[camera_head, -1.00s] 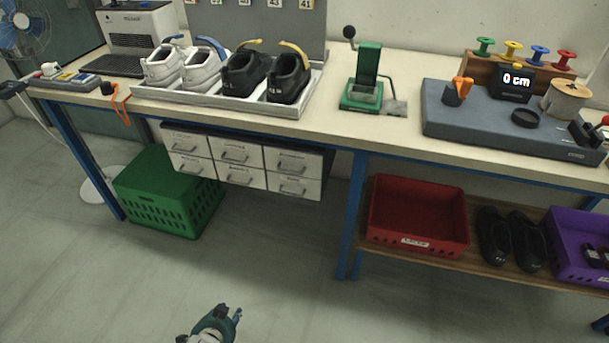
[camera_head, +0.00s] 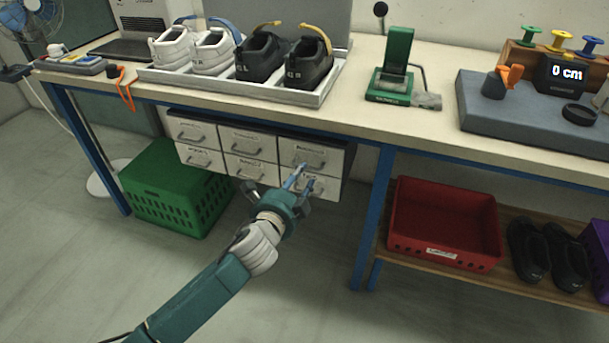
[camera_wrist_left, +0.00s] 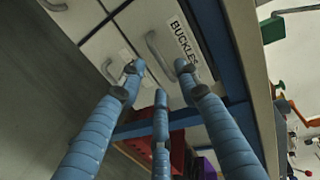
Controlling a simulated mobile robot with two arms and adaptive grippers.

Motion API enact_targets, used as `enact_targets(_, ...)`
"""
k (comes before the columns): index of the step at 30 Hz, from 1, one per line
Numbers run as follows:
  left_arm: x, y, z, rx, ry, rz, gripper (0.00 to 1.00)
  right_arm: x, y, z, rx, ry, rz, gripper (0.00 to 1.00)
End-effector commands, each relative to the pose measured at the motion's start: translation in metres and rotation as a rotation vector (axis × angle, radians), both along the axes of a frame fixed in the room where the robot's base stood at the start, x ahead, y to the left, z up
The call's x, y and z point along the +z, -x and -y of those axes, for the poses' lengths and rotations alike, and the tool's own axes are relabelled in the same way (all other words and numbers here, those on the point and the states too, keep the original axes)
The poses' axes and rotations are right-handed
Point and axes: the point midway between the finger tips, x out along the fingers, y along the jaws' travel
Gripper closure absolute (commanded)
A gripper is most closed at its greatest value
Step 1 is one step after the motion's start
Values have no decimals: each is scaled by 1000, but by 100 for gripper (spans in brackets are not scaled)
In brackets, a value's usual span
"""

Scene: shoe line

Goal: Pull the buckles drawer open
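The buckles drawer (camera_head: 312,151) is the top right one in a white drawer unit under the bench, and it looks shut. Its BUCKLES label (camera_wrist_left: 184,40) reads clearly in the left wrist view, beside its curved metal handle (camera_wrist_left: 158,56). My left gripper (camera_head: 299,183) is in front of the right column of drawers, just below that handle in the head view. Its blue fingers (camera_wrist_left: 159,75) are spread and empty, with the handle ahead between the upper two fingertips. Contact with the handle cannot be told. My right gripper is not in view.
Other drawers (camera_head: 240,141) sit left and below. A green crate (camera_head: 178,205) stands on the floor at left. A blue table leg (camera_head: 378,215) and a red bin (camera_head: 445,222) on a low shelf are to the right. The bench top overhangs the drawers.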

Motion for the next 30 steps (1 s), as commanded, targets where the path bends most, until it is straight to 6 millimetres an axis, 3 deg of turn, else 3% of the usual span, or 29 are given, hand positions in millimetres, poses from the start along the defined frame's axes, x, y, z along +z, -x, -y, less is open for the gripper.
enact_targets(6,-7,-26,9,0,2,-1,67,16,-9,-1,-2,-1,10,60)
enact_targets(17,-8,-32,11,-1,2,-1,67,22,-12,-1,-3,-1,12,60)
enact_targets(18,-8,-32,11,-1,2,-1,69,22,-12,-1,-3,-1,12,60)
enact_targets(23,-8,-32,11,-1,2,-1,100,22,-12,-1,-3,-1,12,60)
enact_targets(30,-8,-32,10,0,2,-2,100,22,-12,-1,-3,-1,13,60)
